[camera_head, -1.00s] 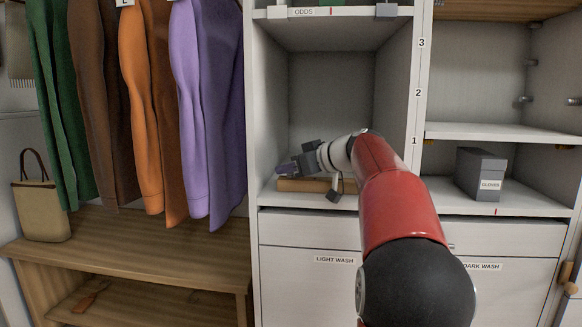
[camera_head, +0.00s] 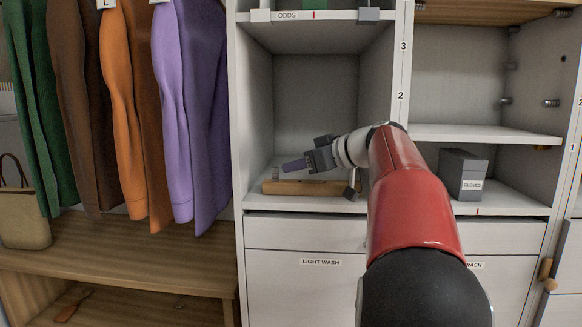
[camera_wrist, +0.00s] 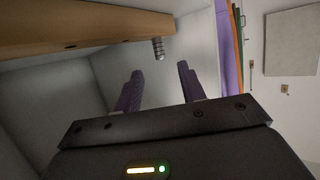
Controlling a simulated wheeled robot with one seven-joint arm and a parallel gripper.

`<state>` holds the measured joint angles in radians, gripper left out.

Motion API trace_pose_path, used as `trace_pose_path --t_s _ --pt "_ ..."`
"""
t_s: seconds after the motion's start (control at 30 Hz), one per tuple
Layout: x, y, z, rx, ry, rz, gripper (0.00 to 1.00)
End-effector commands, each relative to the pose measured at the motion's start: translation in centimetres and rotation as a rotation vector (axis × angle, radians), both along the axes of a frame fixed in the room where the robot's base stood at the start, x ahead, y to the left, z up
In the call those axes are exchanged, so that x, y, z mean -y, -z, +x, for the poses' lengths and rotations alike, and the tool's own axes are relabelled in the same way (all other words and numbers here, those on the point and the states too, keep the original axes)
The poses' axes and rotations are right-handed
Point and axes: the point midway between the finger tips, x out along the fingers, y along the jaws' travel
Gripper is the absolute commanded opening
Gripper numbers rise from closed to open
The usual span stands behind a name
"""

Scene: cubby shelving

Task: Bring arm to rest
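My gripper (camera_head: 288,166) is at the end of my red, grey and white arm, in the middle cubby above the drawers. It points left, just above a light wooden bar (camera_head: 310,188) lying on the cubby floor. In the wrist view its two purple-grey fingers (camera_wrist: 158,84) stand apart with nothing between them. The wooden bar (camera_wrist: 70,28) also shows there, with a small ribbed metal peg (camera_wrist: 158,48) near its end. Part of the cubby floor is hidden behind my arm.
The cubby's side walls and upper shelf (camera_head: 300,16) surround my gripper. Hanging clothes (camera_head: 180,110) are to the left, over a wooden bench (camera_head: 130,262). A grey box labelled gloves (camera_head: 463,172) stands in the cubby to the right. Drawers (camera_head: 305,285) are below.

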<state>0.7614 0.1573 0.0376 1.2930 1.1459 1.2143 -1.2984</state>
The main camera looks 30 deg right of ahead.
Motion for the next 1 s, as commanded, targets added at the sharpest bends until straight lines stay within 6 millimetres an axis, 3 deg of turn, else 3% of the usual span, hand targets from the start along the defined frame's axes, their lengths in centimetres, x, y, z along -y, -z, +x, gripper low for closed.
trace_pose_path --t_s 0.57,0.67,0.77,0.87,1.0 --pt "-0.7 0.2 -0.2 -0.016 -0.001 0.004 0.4" --pt "-3.5 1.4 -0.9 -0.087 0.002 0.019 0.4" --pt "-8.1 4.0 -2.9 -0.221 0.022 0.038 0.4" --pt "-13.0 7.6 -6.4 -0.377 0.065 0.042 0.4" --pt "-18.3 13.6 -13.1 -0.566 0.156 0.011 0.4"
